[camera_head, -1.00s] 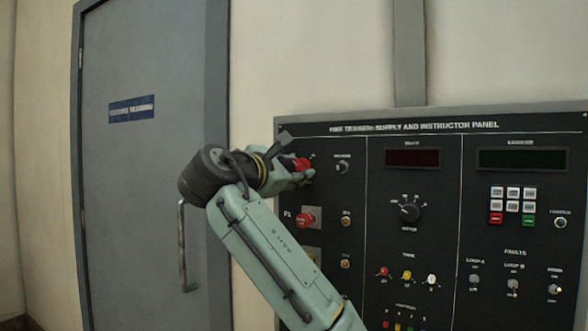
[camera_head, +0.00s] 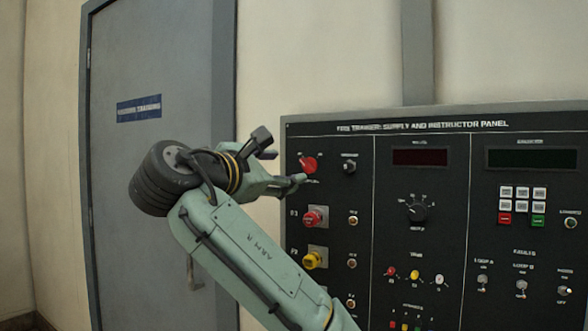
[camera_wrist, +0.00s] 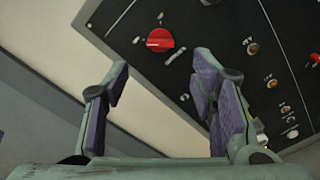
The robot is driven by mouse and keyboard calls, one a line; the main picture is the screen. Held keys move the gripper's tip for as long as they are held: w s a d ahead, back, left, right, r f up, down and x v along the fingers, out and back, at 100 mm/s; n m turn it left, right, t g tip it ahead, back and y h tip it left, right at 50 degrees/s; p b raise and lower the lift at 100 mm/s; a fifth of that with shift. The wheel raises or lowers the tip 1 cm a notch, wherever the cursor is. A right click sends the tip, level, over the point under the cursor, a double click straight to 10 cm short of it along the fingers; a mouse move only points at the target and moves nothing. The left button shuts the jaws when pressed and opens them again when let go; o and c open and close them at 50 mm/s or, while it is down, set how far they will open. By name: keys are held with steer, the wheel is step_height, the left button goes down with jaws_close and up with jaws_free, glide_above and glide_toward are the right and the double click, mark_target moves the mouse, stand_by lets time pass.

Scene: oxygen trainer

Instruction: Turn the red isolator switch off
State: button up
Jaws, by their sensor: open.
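The red isolator switch (camera_head: 308,164) is a round red rotary knob at the upper left of the black panel. It is uncovered in the head view and also shows near the top of the wrist view (camera_wrist: 160,39). Its small position labels are too blurred to read. My gripper (camera_head: 297,182) is just below and left of the knob in the head view. In the wrist view my gripper (camera_wrist: 162,78) has its two purple-padded fingers wide apart, with nothing between them. The knob lies beyond the fingertips, apart from them.
A black selector knob (camera_head: 349,166) sits right of the red switch. Below are a red button (camera_head: 315,217), a yellow button (camera_head: 314,259) and small key switches. The panel (camera_head: 420,260) extends right with displays and a keypad. A grey door (camera_head: 150,70) stands left, with wall between.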

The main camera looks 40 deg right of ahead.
steer(key=v, duration=0.3)
steer(key=shift+s+a, duration=0.15)
steer(key=shift+a, duration=0.2)
